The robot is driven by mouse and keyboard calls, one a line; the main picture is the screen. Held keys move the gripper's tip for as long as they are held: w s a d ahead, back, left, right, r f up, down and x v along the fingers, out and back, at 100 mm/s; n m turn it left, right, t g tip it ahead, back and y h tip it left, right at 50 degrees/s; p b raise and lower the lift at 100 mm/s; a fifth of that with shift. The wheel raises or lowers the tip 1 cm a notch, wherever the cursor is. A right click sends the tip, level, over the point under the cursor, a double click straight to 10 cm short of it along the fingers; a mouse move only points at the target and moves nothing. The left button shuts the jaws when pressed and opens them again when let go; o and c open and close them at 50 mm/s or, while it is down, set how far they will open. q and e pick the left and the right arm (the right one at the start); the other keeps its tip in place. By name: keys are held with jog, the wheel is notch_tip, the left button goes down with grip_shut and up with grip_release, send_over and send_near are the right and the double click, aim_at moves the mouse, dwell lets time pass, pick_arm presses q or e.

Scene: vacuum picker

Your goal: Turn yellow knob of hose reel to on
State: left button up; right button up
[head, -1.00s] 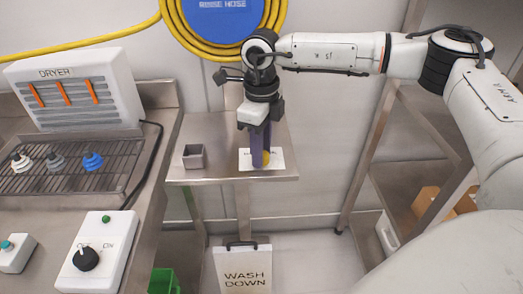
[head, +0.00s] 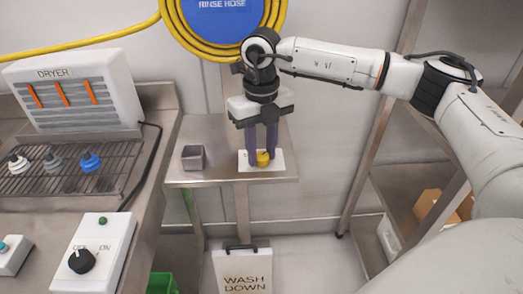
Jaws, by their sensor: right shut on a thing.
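The yellow knob (head: 263,159) sits on a white plate (head: 246,167) on a small steel shelf, below the hose reel (head: 230,15) with its blue "RINSE HOSE" disc and coiled yellow hose. My right gripper (head: 262,160) points straight down over the plate, its two dark purple fingers on either side of the knob and shut on it. The fingers hide part of the knob, and any markings on the plate are too small or covered to read. My left gripper is not in view.
A small grey square cup (head: 194,157) stands on the shelf left of the plate. At left are a dryer (head: 75,85), a rack (head: 70,170) with several suction cups, and a box with a black knob (head: 82,261). A "WASH DOWN" sign (head: 243,270) stands below.

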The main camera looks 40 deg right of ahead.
aim_at(262, 155)
jog(key=shift+w, duration=0.1)
dwell(0.3)
jog(key=o, duration=1.1)
jog(key=shift+c, duration=0.2)
notch_tip(262, 155, up, 10)
jog(key=shift+r+b, duration=0.2)
jog(key=shift+b, duration=0.15)
